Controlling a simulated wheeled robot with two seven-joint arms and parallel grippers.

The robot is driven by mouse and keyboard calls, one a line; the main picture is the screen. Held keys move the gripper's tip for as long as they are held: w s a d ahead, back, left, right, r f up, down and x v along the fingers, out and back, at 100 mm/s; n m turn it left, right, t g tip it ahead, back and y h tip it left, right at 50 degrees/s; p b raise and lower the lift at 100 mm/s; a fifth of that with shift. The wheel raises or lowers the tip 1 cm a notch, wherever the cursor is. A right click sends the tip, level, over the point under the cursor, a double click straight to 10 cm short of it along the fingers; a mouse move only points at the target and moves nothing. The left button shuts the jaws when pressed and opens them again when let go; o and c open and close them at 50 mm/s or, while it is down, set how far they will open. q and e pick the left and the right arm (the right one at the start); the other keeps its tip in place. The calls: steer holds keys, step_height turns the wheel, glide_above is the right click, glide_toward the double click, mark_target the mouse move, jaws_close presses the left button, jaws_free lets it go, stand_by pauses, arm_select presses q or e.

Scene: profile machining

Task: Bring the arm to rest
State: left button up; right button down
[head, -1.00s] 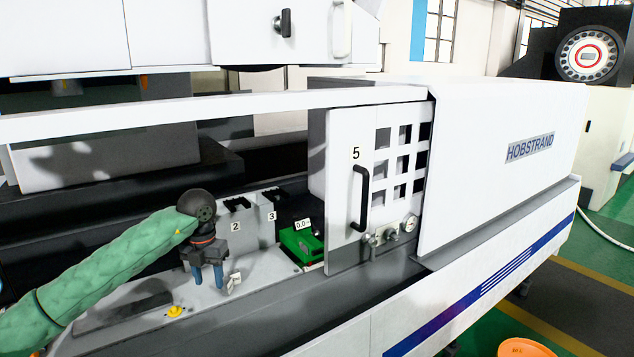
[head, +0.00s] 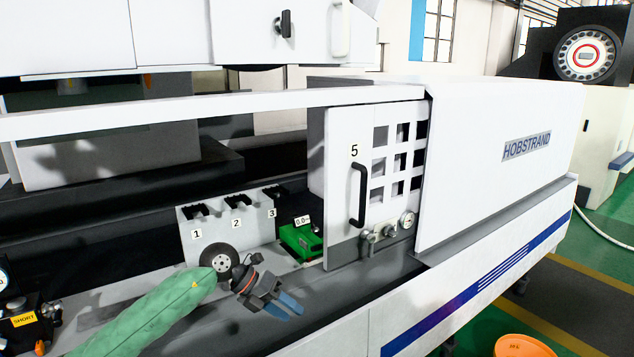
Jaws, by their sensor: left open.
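My left arm, in a green sleeve, comes in from the lower left of the head view. Its gripper (head: 278,305) has blue fingertips, points to the lower right and is open, with nothing seen between the fingers. It is over the front ledge of the white machine, in front of the holder with slots marked 1, 2 and 3 (head: 236,238). My right gripper is not in view.
A green device with a small display (head: 302,240) stands right of the slots. The white sliding door marked 5 (head: 345,190) has a black handle. A dark fixture with a yellow SHORT label (head: 24,319) is at lower left. An orange round object (head: 522,347) is at lower right.

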arm_select(q)
steer(key=s+d+r+n+t+h, duration=0.65)
steer(key=r+n+t+h, duration=0.25)
steer(key=h, duration=0.2)
steer(key=a+f+n+t+y, duration=0.4)
steer(key=a+n+t+y, duration=0.2)
steer(key=n+y, duration=0.3)
steer(key=a+f+n+t+y, duration=0.4)
steer(key=a+n+t+y, duration=0.25)
steer(key=n, duration=0.55)
steer(key=s+a+f+n+g+y, duration=0.4)
steer(key=a+f+n+g+y, duration=0.1)
steer(key=f, duration=0.5)
steer(key=s+a+f+n+g, duration=0.2)
steer(key=s+f+g, duration=0.5)
steer(key=s, duration=0.6)
steer(key=s+a+f+n+g, duration=0.1)
steer(key=s+f+g, duration=0.4)
steer(key=s+f, duration=0.6)
step_height(320, 180, down, 22)
steer(key=d+g, duration=0.2)
steer(key=s+f, duration=0.4)
steer(key=f, duration=0.7)
steer(key=s+f, duration=0.4)
steer(key=f, duration=0.7)
steer(key=shift+f, duration=0.35)
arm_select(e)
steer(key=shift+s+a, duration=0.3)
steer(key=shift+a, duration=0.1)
